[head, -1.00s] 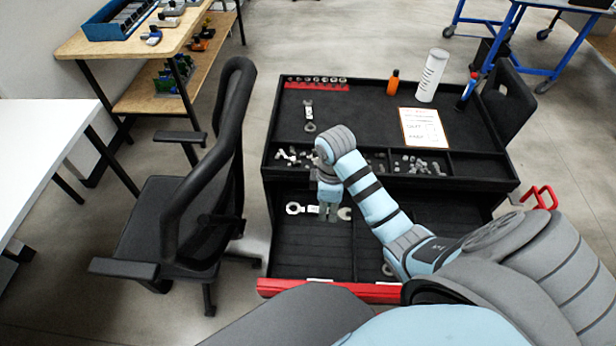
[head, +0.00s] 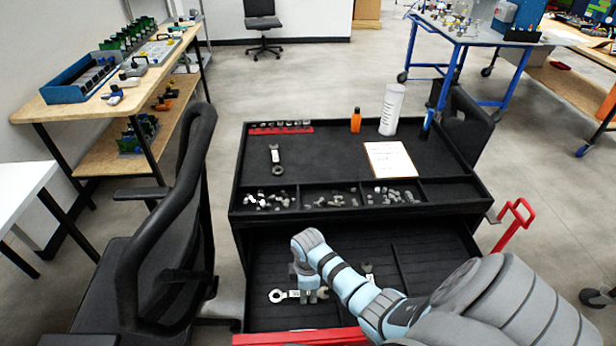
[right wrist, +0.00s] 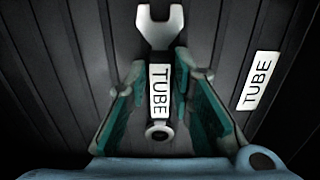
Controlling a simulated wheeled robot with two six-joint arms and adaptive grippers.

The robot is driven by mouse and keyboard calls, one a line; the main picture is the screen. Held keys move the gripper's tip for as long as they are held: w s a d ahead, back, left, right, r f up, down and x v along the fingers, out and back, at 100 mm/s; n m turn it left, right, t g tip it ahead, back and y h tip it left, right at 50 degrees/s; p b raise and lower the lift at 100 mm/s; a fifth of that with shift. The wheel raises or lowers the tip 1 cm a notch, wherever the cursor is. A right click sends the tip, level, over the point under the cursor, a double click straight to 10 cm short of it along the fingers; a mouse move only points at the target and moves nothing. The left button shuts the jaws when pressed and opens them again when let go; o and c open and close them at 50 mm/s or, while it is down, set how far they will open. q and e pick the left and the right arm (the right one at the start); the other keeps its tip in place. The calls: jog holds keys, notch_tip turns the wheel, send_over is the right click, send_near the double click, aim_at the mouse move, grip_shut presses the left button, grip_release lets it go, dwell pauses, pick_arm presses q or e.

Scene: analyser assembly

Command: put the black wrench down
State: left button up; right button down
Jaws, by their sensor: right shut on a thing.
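My right gripper (right wrist: 163,80) is shut on the black wrench (right wrist: 160,112), whose shank stands between the two green-padded fingers. The wrench has a pale open jaw at the top, a white TUBE label and a small ring at the bottom. In the head view the right gripper (head: 308,290) points down into the open drawer (head: 420,255), low over its ribbed floor. A ring end and a label show left of the fingers, and an open jaw right of them. I cannot tell whether the held wrench touches the floor. My left gripper is out of view.
A second TUBE label (right wrist: 258,80) lies right of the gripper in the drawer. The cabinet top holds another wrench (head: 275,160), an orange bottle (head: 356,120), a white cylinder (head: 391,110) and a paper sheet (head: 390,160). A black chair (head: 165,240) stands left. The drawer's right part is largely clear.

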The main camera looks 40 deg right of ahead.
jog(key=shift+s+r, duration=0.15)
jog(key=shift+s, duration=0.15)
jog(key=c, duration=1.8)
grip_release()
jog(key=shift+f, duration=0.25)
jog(key=shift+c, duration=0.2)
jog(key=o, duration=0.4)
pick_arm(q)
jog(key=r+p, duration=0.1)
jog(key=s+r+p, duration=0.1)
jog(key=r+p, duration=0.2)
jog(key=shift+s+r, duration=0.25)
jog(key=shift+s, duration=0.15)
pick_arm(e)
notch_tip(320, 180, up, 13)
jog(key=shift+f, duration=0.2)
